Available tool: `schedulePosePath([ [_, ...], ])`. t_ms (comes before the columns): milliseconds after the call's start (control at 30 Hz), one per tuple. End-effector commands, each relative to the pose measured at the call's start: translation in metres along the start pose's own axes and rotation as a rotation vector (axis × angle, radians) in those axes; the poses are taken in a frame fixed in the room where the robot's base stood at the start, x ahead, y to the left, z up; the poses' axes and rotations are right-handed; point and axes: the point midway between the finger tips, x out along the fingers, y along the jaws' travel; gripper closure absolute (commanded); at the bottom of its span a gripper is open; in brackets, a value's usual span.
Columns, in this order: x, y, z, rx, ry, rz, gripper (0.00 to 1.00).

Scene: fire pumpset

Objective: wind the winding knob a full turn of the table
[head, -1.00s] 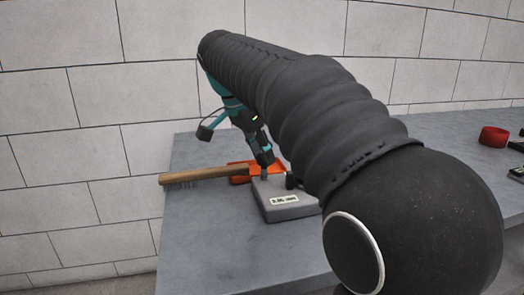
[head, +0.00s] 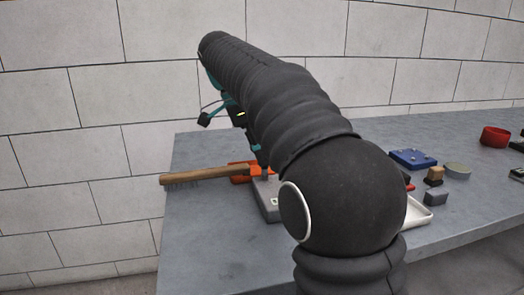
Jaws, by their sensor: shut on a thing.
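The grey box (head: 267,203) stands on the table and is mostly hidden behind my arm; its label is out of sight. My arm covers much of the gripper, so the exact grip on the knob is hard to see.
A tiled wall stands behind.

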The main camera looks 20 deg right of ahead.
Motion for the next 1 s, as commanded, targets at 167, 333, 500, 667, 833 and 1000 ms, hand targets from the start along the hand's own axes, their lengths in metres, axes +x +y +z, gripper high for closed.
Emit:
schedulePosePath([
  [167,0.0006,0.0001,0.0007,0.018,-0.001,0.010,1.00],
  [333,0.0006,0.0002,0.0007,0.020,-0.001,0.011,1.00],
  [500,0.0006,0.0001,0.0007,0.019,-0.001,0.011,1.00],
  [667,0.0006,0.0000,0.0005,0.019,-0.001,0.010,0.44],
  [833,0.0004,-0.0001,0.0001,0.020,-0.001,0.010,0.44],
  [1000,0.0002,-0.0002,-0.0001,0.020,-0.001,0.009,0.44],
])
